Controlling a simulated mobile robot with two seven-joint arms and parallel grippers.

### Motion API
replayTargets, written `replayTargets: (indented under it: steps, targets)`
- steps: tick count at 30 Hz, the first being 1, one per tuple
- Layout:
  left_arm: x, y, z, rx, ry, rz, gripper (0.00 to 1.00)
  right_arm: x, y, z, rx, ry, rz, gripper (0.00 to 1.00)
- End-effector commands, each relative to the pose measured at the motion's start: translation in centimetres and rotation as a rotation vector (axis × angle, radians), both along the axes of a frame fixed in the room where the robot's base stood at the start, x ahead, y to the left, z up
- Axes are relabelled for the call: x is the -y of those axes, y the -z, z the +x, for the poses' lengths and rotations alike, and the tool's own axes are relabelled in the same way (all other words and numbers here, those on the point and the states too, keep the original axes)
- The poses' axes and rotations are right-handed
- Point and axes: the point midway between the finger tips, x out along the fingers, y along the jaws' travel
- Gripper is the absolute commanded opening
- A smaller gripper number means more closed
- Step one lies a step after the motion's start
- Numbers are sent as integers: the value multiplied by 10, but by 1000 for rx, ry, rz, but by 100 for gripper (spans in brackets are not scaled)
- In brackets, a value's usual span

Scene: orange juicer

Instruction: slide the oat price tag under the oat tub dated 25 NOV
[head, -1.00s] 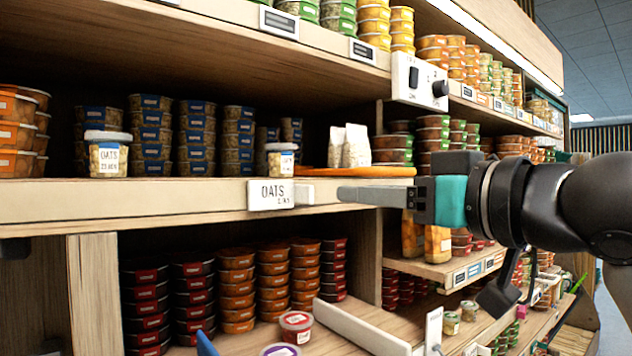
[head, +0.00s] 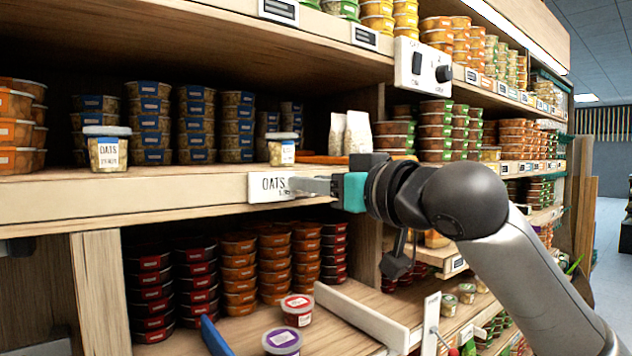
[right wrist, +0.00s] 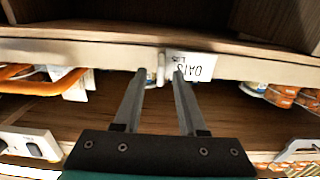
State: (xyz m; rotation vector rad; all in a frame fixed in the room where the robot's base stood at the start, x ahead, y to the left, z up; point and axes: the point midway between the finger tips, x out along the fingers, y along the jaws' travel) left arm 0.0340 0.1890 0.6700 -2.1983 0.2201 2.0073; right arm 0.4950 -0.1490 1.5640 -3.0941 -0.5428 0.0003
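The white oat price tag (head: 265,187), lettered OATS, sits on the front edge of the middle shelf; it shows upside down in the right wrist view (right wrist: 192,66). My right gripper (head: 308,186) is at the tag's right end. In the right wrist view its fingers (right wrist: 159,73) are apart, with a pale upright stub (right wrist: 161,66) between the tips. One oat tub (head: 108,152) stands at the left with its OATS label forward; its date is too blurred to read surely. Another tub (head: 282,151) stands above the tag, its label hard to read. My left gripper is not in view.
Stacked blue-labelled tubs (head: 150,125) stand behind the oat tubs. An orange tray (head: 325,159) with white bags (head: 357,133) lies right of the second tub. A white switch box (head: 422,66) hangs above. The shelf edge left of the tag is clear.

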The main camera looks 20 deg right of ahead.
Motion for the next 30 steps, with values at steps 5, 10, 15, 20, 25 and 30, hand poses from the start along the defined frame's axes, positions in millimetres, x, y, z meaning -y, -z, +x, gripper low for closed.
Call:
replayTargets:
  steps: [5, 10, 15, 20, 25, 30]
  targets:
    - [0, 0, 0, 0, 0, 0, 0, 0, 0, 0, 0, 0, 0, 19]
    - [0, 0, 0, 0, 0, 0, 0, 0, 0, 0, 0, 0, 0, 0]
    - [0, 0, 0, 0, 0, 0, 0, 0, 0, 0, 0, 0, 0, 0]
    - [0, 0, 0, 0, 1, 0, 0, 0, 0, 0, 0, 0, 0, 0]
    - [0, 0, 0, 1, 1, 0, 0, 0, 0, 0, 0, 0, 1, 0]
    - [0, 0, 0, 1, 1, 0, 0, 0, 0, 0, 0, 1, 1, 0]
